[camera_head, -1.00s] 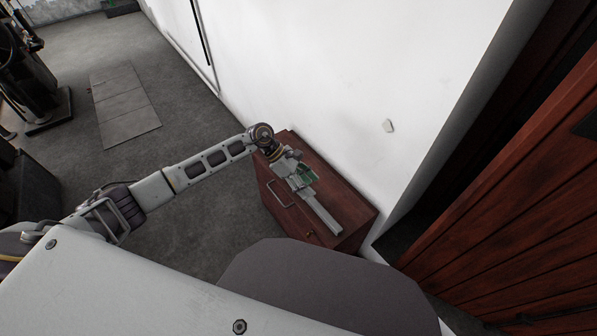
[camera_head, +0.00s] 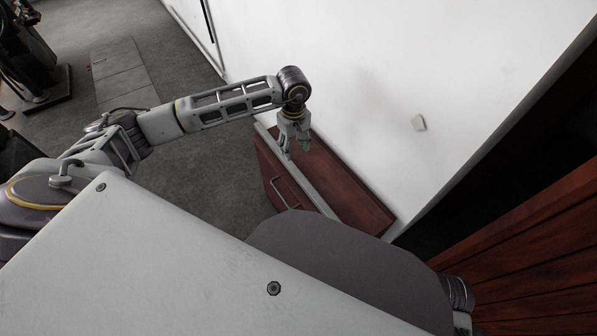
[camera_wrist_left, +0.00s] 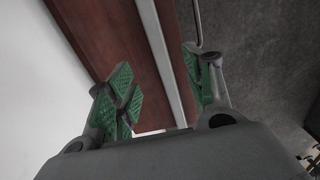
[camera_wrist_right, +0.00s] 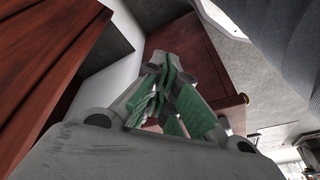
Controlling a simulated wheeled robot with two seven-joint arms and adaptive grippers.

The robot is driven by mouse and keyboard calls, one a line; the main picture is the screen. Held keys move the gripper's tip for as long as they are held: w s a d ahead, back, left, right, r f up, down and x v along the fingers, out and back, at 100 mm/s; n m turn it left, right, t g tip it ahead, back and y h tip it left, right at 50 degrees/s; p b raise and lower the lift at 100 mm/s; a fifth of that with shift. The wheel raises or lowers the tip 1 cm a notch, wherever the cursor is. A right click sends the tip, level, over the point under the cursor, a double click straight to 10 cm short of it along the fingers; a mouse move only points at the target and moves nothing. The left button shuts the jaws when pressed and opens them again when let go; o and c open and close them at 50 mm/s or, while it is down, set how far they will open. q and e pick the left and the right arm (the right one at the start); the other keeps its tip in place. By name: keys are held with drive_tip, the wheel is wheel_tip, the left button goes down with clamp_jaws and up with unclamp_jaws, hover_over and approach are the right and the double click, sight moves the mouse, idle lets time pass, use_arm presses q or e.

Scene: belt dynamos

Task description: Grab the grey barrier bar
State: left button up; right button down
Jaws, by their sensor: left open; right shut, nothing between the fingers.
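The grey barrier bar (camera_head: 318,196) is a long straight strip along the front edge of the cabinet top. In the left wrist view the bar (camera_wrist_left: 163,50) runs lengthwise between my left fingers. My left gripper (camera_head: 297,149) points down over the bar's far part in the head view. Its green-padded fingers are open in the left wrist view (camera_wrist_left: 163,85), one on each side of the bar; I cannot tell whether they touch it. My right gripper (camera_wrist_right: 167,85) is shut and empty, pointing towards the cabinet. Its fingers are not visible in the head view.
The red-brown cabinet (camera_head: 345,192) stands against the white wall (camera_head: 400,60), with a drawer handle (camera_head: 279,193) on its front. A red wooden plank surface (camera_head: 530,240) is at the right. Grey floor to the cabinet's left is clear.

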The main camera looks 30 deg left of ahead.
use_arm(q)
drive_tip(key=b, duration=0.2)
hover_over(296, 171)
wheel_tip(296, 171, down, 8)
drive_tip(key=shift+s+a+r, duration=0.1)
drive_tip(key=shift+f, duration=0.4)
use_arm(e)
drive_tip(key=r, duration=0.3)
drive_tip(key=shift+s+a+t, duration=0.15)
drive_tip(key=shift+a+t, duration=0.05)
drive_tip(key=shift+t, duration=0.1)
drive_tip(key=shift+s+f, duration=0.2)
drive_tip(key=shift+f, duration=0.05)
use_arm(q)
drive_tip(key=shift+f, duration=0.1)
drive_tip(key=shift+f, duration=0.25)
drive_tip(key=shift+f+b, duration=0.9)
drive_tip(key=shift+f, duration=1.35)
use_arm(e)
drive_tip(key=shift+t+y, duration=0.3)
drive_tip(key=shift+y, duration=0.2)
drive_tip(key=x, duration=0.4)
drive_tip(key=shift+a+f, duration=0.1)
drive_tip(key=shift+a, duration=0.15)
